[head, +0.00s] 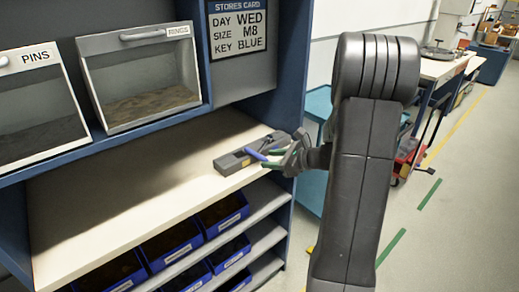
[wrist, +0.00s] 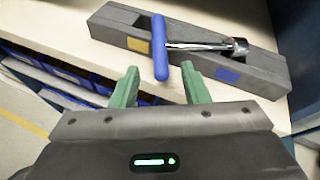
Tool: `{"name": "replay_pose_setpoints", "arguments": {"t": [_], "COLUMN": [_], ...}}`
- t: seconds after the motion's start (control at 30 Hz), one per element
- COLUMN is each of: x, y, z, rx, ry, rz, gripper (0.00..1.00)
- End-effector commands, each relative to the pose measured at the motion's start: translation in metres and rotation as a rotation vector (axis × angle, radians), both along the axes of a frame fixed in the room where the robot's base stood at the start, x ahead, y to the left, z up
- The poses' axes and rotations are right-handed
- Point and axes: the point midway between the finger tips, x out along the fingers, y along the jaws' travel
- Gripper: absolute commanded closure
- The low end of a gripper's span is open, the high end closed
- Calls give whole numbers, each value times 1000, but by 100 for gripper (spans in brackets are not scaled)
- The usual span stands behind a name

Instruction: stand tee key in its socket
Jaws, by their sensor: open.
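The tee key has a blue cross handle (wrist: 160,50) and a chrome shaft (wrist: 200,45). In the wrist view it lies across a long grey block (wrist: 187,28), shaft pointing right, its tip at the right-hand recess. The block has a yellow patch (wrist: 138,45) at its left and a blue patch (wrist: 228,75) at its right, each near a dark recess. My gripper (wrist: 160,80) is open, its green fingers on either side of the handle's near end, apparently not touching it. In the head view my gripper (head: 288,154) is beside the block (head: 236,162); the key is partly hidden.
The block stands on a pale shelf (head: 130,185) near its right end. Bins marked PINS (head: 40,105) and RINGS (head: 140,85) sit above, and blue bins (head: 170,243) below. A stores card (head: 238,28) reads WED, M8, BLUE. The shelf left of the block is clear.

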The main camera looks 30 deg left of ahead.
Motion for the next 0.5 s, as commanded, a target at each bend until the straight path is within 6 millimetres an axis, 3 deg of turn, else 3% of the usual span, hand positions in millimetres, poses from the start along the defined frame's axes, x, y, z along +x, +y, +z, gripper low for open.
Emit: {"name": "replay_pose_setpoints", "arguments": {"t": [0.1,0.33,0.5], "x": [1,2,2], "y": [14,17,16], "z": [-5,-6,-6], "rx": [0,0,0], "ry": [-1,-2,-2], "rz": [3,1,1], "gripper": [59,59,92]}}
